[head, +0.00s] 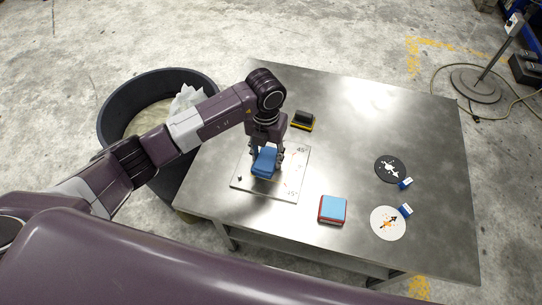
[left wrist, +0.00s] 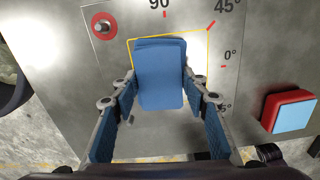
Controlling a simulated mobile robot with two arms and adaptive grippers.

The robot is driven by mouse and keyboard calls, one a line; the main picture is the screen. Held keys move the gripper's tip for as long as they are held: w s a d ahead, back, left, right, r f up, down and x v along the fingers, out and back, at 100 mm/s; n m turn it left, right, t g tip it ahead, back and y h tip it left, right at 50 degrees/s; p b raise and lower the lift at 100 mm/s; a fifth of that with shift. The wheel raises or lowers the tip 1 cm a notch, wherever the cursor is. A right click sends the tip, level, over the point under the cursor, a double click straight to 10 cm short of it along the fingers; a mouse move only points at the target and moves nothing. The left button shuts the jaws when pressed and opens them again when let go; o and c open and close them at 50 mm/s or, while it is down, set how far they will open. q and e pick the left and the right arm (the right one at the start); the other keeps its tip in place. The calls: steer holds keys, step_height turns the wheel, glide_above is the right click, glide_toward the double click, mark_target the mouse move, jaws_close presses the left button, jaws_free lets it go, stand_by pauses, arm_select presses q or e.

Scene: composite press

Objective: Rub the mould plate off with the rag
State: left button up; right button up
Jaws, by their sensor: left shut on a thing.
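The mould plate (head: 291,181) is a pale square sheet on the metal table, printed with angle marks; it also shows in the left wrist view (left wrist: 112,75). A yellow outline and a red-ringed stud (left wrist: 103,26) show on it. The rag (head: 265,162) is a folded blue cloth over the plate's middle, and it also shows in the left wrist view (left wrist: 160,75). My left gripper (head: 267,158) points down over the plate, shut on the rag. Whether the rag touches the plate is hard to tell. My right gripper is in neither view.
The metal table (head: 430,135) holds a red-and-blue block (head: 332,209), a black-and-yellow block (head: 303,118), a black disc (head: 381,162) and a white disc (head: 379,229) with tags. A dark round bin (head: 112,125) stands left of the table. The table's far right is clear.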

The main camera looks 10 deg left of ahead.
arm_select(q)
steer(key=shift+a+f, duration=0.1)
steer(key=shift+a, duration=1.05)
step_height(320, 180, up, 7)
steer(key=p, duration=0.5)
steer(key=o, duration=0.5)
steer(key=shift+d, duration=0.1)
steer(key=c, duration=0.5)
